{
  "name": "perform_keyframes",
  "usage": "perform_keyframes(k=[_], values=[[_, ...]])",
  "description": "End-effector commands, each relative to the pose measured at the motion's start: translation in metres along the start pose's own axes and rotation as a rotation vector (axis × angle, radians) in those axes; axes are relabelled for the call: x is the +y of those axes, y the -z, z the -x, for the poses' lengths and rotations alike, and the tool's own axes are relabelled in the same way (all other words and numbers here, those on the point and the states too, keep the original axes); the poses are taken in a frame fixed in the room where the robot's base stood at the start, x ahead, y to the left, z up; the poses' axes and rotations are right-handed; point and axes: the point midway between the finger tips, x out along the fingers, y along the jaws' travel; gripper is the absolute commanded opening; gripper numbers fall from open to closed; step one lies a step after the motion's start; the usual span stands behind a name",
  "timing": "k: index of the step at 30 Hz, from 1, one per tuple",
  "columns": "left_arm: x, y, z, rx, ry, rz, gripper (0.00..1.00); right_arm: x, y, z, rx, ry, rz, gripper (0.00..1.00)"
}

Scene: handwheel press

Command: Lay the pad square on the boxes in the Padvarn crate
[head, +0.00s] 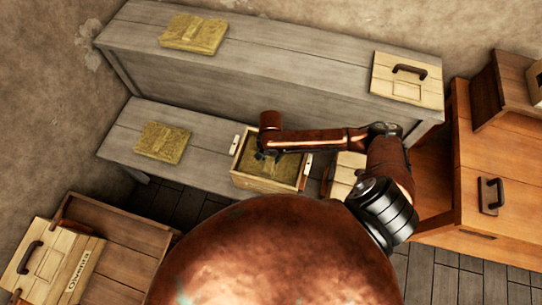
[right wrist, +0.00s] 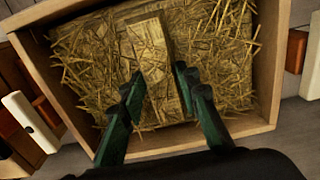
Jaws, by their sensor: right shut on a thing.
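A straw pad (right wrist: 210,50) with a raised pale strip (right wrist: 150,45) across its middle lies within the walls of an open wooden crate (right wrist: 268,90). My right gripper (right wrist: 160,80) has its green fingers on both sides of the strip and is shut on the pad. In the head view this crate (head: 262,184) stands on the low grey bench, with my right gripper (head: 266,153) reaching down into it. I cannot read a name on it. The boxes are hidden under the pad. I cannot tell whether the pad rests fully flat. My left gripper is not in view.
Similar straw pads lie on the low bench (head: 162,143) and the high shelf (head: 195,33). A lid with a dark handle (head: 407,78) is at the shelf's right end. An orange-brown cabinet (head: 500,215) stands at right.

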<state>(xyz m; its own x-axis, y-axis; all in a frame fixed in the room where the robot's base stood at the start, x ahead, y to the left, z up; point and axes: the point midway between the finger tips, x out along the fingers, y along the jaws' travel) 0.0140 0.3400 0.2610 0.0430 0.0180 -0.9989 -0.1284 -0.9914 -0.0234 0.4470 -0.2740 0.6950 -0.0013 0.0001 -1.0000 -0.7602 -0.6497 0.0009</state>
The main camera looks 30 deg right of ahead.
Motion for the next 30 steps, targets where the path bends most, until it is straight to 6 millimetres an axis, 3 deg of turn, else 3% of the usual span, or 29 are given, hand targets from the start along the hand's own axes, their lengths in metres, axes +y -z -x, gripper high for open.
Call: perform_keyframes(k=[5, 6, 15, 24, 30], values=[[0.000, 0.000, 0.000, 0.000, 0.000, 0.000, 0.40, 0.000, 0.000, 0.000, 0.000, 0.001, 0.000, 0.00], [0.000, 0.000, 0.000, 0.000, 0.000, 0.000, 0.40, 0.000, 0.000, 0.000, 0.000, 0.001, 0.000, 0.30], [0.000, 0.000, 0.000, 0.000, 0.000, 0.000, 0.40, 0.000, 0.000, 0.000, 0.000, 0.000, 0.000, 0.50], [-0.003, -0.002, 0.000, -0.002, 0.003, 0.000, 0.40, 0.000, 0.000, 0.002, 0.000, 0.000, 0.000, 0.50], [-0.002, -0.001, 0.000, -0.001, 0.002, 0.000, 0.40, -0.001, 0.001, 0.027, 0.001, 0.003, 0.000, 0.50]])
